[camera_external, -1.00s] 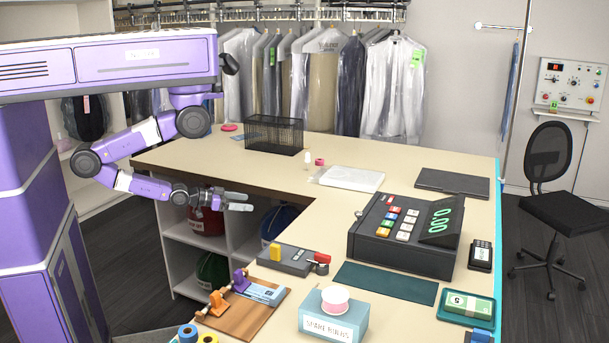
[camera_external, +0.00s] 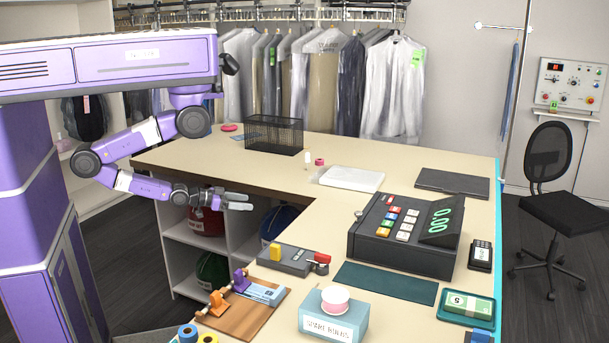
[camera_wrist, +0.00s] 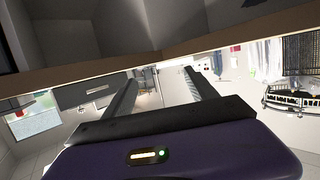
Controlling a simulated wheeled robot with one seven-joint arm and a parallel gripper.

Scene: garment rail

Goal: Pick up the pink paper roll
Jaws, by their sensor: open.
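A pale pink paper roll (camera_external: 335,300) sits on top of the teal box labelled spare rolls (camera_external: 333,322), near the front of the counter in the external view. My gripper (camera_external: 245,201) is open and empty. It is beside the counter's inner edge, left of and farther back than the roll, well apart from it. In the wrist view, the two fingers of my gripper (camera_wrist: 160,82) stand apart with nothing held between them. I cannot make out the roll in the wrist view.
Blue and yellow rolls (camera_external: 188,333) are at the front left. Shelves (camera_external: 185,237) lie behind my gripper.

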